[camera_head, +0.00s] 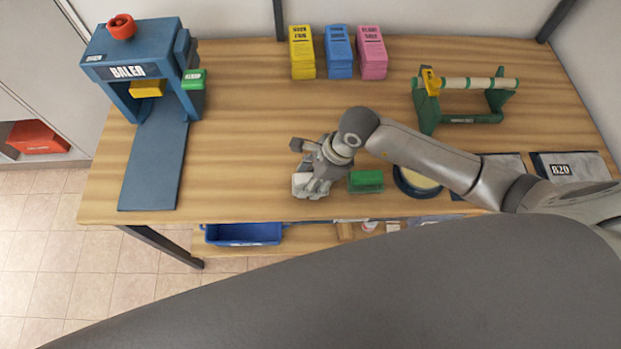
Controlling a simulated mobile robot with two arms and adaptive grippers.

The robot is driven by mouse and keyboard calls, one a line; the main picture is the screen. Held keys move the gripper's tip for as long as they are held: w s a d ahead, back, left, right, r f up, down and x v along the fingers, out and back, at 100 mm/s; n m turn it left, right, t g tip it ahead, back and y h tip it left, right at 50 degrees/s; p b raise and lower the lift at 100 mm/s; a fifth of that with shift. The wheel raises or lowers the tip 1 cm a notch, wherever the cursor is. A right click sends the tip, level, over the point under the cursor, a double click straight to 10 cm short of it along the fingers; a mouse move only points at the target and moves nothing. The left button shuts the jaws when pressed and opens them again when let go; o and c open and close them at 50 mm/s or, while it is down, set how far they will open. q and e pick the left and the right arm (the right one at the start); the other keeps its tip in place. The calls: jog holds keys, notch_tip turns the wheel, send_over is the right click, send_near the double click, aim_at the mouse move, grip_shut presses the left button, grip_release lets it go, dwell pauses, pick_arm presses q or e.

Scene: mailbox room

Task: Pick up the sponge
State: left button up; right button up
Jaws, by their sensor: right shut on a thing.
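My right gripper (312,177) is low over the front middle of the table, its arm coming in from the right. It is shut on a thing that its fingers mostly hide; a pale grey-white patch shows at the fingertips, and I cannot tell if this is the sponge. A green block (366,181) lies just right of the gripper, near the front edge. A dark round dish with a cream-coloured inside (418,178) is right of it, partly behind my arm. No sponge can be made out for certain. My left gripper is not in view.
A blue press (128,71) with a ramp stands on the wooden table (245,120) at left. Yellow, blue and pink stacks (338,52) stand at the back. A green roller stand (462,98) and grey packets (570,166) are at right. A blue bin (243,234) sits below.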

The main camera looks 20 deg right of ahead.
aim_at(306, 179)
jog(key=shift+r+b, duration=0.45)
jog(key=shift+r, duration=0.05)
notch_tip(306, 179, up, 2)
jog(key=shift+s+a+r+b, duration=0.15)
jog(key=shift+r+b, duration=0.1)
jog(key=shift+b, duration=0.4)
jog(key=s+a+r+p, duration=0.4)
jog(key=s+r, duration=0.5)
jog(key=s, duration=0.4)
jog(key=shift+r, duration=0.3)
